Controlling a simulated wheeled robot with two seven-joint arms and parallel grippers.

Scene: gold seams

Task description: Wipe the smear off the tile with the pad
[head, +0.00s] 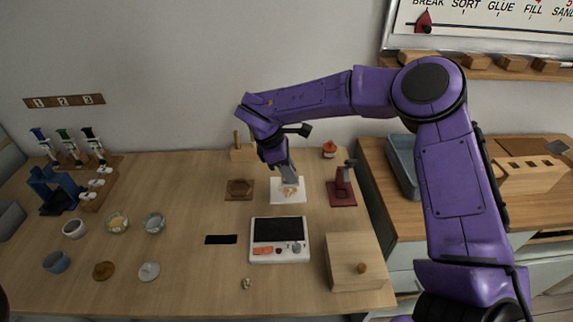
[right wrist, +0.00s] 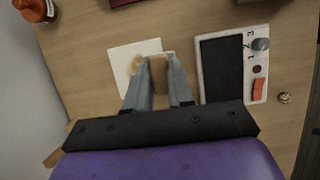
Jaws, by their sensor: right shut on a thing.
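The white square tile (head: 277,196) lies on the wooden table near the back middle; it also shows in the right wrist view (right wrist: 119,58). A tan smear (right wrist: 136,64) shows on it, partly hidden by my fingers. My right gripper (head: 288,179) is over the tile, pointing down. In the right wrist view its two grey fingers (right wrist: 159,60) are shut on a tan pad (right wrist: 160,78), which overlaps the tile's edge in that view. I cannot tell whether the pad touches the tile. My left gripper is not in view.
A white device with a dark screen (head: 279,228) sits in front of the tile. A brown square tray (head: 239,189) is to its left, a dark red stand (head: 341,191) to its right. A wooden box (head: 354,262) is at front right. Several small bowls stand on the left.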

